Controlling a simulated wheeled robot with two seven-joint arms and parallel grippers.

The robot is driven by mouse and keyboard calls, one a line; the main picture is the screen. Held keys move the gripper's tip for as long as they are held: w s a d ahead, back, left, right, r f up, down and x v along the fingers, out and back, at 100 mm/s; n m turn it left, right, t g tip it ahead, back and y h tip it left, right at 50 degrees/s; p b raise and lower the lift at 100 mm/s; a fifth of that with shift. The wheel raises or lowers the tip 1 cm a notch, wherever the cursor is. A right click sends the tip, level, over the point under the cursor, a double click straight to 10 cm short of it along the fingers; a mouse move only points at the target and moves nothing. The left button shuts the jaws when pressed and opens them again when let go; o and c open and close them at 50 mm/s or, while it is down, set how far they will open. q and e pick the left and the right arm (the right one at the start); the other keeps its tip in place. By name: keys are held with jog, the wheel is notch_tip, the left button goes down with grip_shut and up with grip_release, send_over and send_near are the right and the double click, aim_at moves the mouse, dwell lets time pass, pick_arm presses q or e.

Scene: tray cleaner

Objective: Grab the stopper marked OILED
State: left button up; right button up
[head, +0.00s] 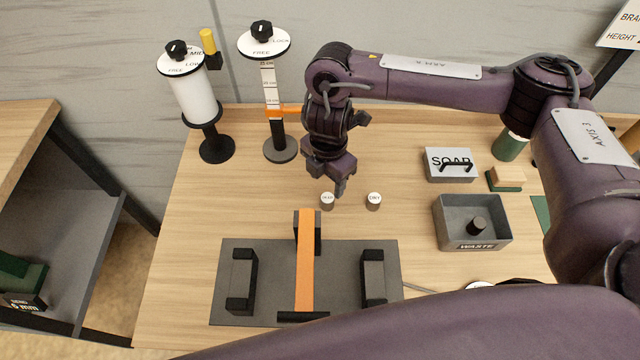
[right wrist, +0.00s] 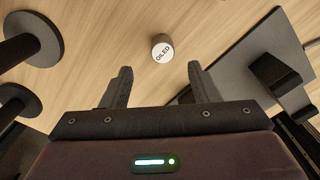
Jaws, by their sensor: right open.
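The stopper marked OILED is a small grey-brown cylinder with a white top, standing on the wooden table. My left gripper is not in view.
A second stopper, apparently marked DRY (head: 374,202), stands close to the right. A grey mat (head: 270,300) with black blocks and an orange strip (head: 306,265) lies in front. The WASTE bin (head: 500,232) and SOAP box (head: 440,172) are at right.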

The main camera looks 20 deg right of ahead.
aim_at(327, 198)
jog(key=f, duration=0.1)
jog(key=s+f+p, duration=0.1)
jog(key=shift+d+f, duration=0.1)
jog(key=shift+f, duration=0.2)
jog(key=f, duration=0.2)
jog(key=shift+w+f+p, duration=0.25)
jog(key=shift+f+p, duration=0.1)
jog(key=shift+f, duration=0.05)
jog(key=shift+w+f, duration=0.1)
jog(key=shift+f, duration=0.7)
jog(key=c, duration=1.1)
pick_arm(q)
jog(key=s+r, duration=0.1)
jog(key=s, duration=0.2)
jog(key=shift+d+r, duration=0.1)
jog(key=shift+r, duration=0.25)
pick_arm(e)
jog(key=shift+o, duration=0.2)
